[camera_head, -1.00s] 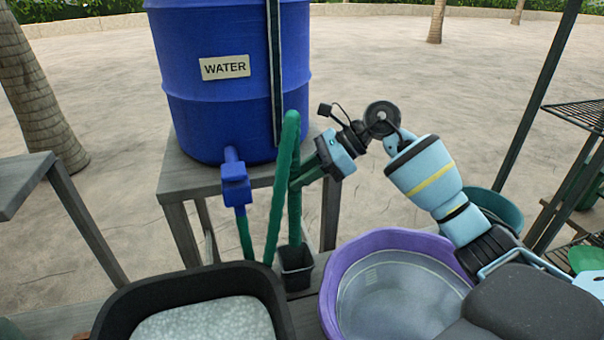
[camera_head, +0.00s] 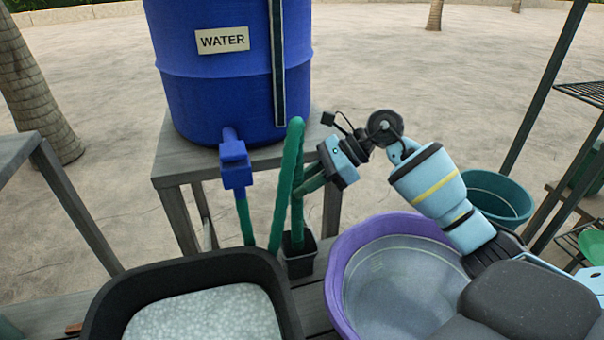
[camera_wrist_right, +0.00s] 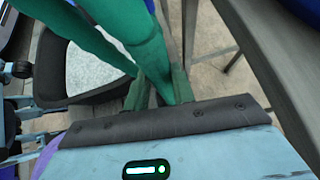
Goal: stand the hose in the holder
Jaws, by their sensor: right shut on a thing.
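The green hose (camera_head: 280,190) runs from the blue tap (camera_head: 236,165) on the water barrel, rises into a tall narrow loop and comes back down. Its free end goes down into the mouth of the small black square holder (camera_head: 300,265) and seems to be inside it; how deep is hidden. My right gripper (camera_head: 308,183) is shut on the hose's right-hand strand, above the holder. In the right wrist view the hose (camera_wrist_right: 148,55) passes between the green fingers (camera_wrist_right: 158,92); the holder does not show clearly there. My left gripper is not in view.
The blue water barrel (camera_head: 225,85) stands on a grey wooden stand (camera_head: 172,175) behind the hose. A black tub (camera_head: 105,300) of pale material is left of the holder, and a purple basin (camera_head: 345,255) is right of it. A teal bowl (camera_head: 500,198) lies farther right.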

